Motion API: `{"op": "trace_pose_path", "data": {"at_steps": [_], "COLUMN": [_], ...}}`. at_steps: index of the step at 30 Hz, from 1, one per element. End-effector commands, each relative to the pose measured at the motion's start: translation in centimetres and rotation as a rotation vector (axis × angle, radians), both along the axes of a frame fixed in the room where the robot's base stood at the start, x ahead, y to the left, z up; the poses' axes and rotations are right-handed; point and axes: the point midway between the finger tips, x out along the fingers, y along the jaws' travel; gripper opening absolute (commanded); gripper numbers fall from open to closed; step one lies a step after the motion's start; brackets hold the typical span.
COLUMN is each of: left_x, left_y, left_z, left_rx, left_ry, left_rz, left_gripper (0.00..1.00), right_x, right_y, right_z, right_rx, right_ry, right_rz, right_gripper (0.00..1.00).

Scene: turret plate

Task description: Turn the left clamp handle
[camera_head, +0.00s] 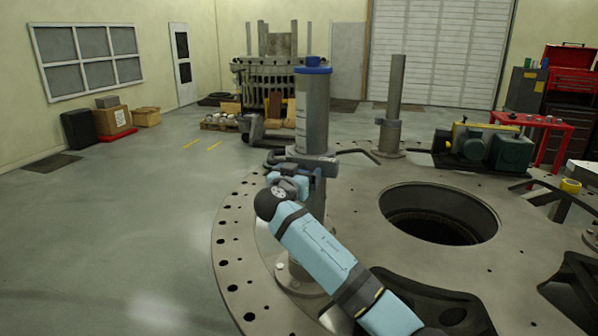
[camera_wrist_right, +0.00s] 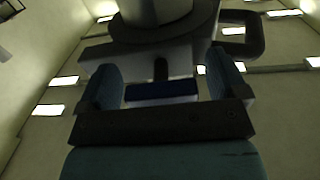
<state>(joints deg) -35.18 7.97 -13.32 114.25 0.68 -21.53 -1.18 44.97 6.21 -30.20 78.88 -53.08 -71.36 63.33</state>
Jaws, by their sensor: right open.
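The left clamp (camera_head: 316,159) is a grey collar around the tall grey post (camera_head: 313,110) with a blue cap. My right gripper (camera_head: 298,180) is just below the clamp, on the near side of the post. In the right wrist view its two blue fingers (camera_wrist_right: 165,82) are apart, below the clamp's underside (camera_wrist_right: 150,55). A dark blue block (camera_wrist_right: 161,92) shows between them; I cannot tell whether they touch it. My left gripper is out of view.
The round plate (camera_head: 235,245) has a large open hole (camera_head: 438,213) right of the post. A second post (camera_head: 392,105) and a green motor unit (camera_head: 485,147) stand farther back. A red table (camera_head: 530,121) is at the right.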

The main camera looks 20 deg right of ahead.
Motion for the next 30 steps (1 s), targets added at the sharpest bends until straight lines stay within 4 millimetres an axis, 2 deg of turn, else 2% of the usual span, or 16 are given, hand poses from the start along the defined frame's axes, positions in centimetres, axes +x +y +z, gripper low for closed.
{"op": "trace_pose_path", "data": {"at_steps": [7, 12, 14, 23, 30], "left_x": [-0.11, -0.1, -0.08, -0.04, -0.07], "left_y": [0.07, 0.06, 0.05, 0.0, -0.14], "left_z": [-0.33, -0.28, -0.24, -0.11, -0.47], "left_rx": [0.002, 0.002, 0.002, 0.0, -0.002], "left_ry": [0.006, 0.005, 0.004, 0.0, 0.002], "left_rz": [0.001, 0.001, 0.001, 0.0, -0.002], "left_gripper": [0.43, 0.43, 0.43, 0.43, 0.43], "right_x": [0.04, 0.03, 0.03, 0.0, -0.06], "right_y": [-0.04, -0.04, -0.05, -0.05, -0.16], "right_z": [-0.03, -0.04, -0.04, -0.1, -0.2], "right_rx": [0.0, -0.001, -0.001, -0.023, -0.121], "right_ry": [0.0, 0.001, 0.001, 0.019, 0.096], "right_rz": [0.0, 0.0, 0.0, -0.001, -0.002], "right_gripper": [0.92, 0.52, 0.42, 0.42, 0.42]}}
